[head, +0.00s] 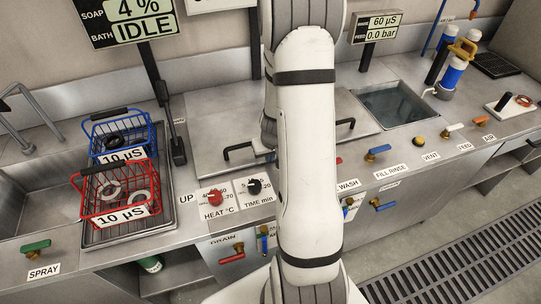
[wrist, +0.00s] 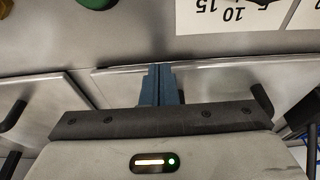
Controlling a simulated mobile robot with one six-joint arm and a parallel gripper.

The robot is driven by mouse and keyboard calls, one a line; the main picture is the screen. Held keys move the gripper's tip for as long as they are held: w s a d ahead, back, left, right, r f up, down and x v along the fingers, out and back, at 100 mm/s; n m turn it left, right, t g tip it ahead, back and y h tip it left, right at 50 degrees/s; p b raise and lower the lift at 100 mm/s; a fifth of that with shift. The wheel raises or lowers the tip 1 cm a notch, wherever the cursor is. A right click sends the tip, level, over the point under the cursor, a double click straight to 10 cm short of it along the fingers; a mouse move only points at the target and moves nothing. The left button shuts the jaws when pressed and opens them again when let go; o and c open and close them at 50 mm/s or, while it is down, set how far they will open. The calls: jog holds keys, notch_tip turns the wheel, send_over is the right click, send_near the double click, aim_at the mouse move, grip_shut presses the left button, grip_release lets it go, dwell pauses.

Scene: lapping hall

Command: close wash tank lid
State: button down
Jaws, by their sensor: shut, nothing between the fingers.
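Two flat steel lid panels lie on the bench in the head view. The left panel (head: 215,122) has a black bar handle (head: 240,150), and the right panel (head: 352,103) has another (head: 345,122). Both look level; my arm covers the area between them, and I cannot tell which is the wash tank lid. A WASH label (head: 348,185) is on the bench front. In the wrist view, my gripper (wrist: 160,72) has its blue fingers together and empty, over the front edge of a lid panel (wrist: 115,85). Contact is unclear. The gripper is hidden by my arm in the head view.
An open tank of water (head: 397,103) is at the right. A blue basket (head: 122,135) and a red basket (head: 120,190) stand on a tray at the left. HEAT (head: 214,197) and TIME (head: 254,187) dials sit at the bench front.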

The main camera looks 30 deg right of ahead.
jog(key=shift+s+f, duration=0.1)
jog(key=shift+f, duration=0.4)
jog(key=shift+s+a, duration=0.1)
jog(key=shift+s, duration=0.1)
jog(key=r+p, duration=0.3)
jog(key=r, duration=0.2)
jog(key=shift+w+r+p, duration=0.15)
jog(key=shift+w+p, duration=0.05)
jog(key=shift+p, duration=0.2)
jog(key=v, duration=0.8)
jog(key=s+a+r+n, duration=0.2)
jog(key=s+a+r, duration=1.2)
jog(key=a+r, duration=0.1)
jog(key=shift+s+a+r+y, duration=0.15)
jog(key=shift+a+r+y, duration=0.2)
jog(key=shift+r, duration=0.2)
